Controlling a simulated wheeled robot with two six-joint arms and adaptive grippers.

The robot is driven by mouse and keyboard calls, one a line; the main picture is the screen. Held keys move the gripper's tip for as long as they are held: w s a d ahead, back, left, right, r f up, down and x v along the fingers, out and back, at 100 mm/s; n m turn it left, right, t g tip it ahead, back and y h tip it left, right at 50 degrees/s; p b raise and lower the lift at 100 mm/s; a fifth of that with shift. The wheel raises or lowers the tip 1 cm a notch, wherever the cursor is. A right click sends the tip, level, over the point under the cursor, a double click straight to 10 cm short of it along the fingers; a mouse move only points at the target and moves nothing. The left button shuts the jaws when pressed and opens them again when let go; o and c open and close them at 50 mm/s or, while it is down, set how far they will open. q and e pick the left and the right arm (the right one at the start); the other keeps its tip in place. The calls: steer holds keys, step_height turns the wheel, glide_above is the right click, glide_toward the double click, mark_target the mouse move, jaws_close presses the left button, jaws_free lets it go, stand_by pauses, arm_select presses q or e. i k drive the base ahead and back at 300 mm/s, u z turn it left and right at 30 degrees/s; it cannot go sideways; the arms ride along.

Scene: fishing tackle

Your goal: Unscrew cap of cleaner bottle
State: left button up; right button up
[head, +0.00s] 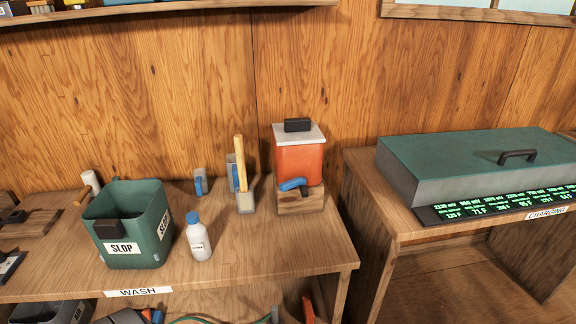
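The cleaner bottle (199,240) stands upright on the wooden wash bench, a small white bottle with a label on its front. Its blue cap (193,217) sits on its top. The bottle is to the right of the green slop bucket, with a small gap or near contact that I cannot tell exactly. Neither of my grippers shows in the head view, and nothing is touching the bottle from my side.
The slop bucket (118,262) stands left of the bottle. Behind are a wooden-handled brush (239,165) and an orange dispenser (299,165) on a wooden block. The bench front (270,265) is clear right of the bottle. A green-lidded box (470,160) sits on the right bench.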

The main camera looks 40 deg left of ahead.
mark_target(197, 235)
steer(key=i, duration=1.75)
steer(key=u, duration=2.25)
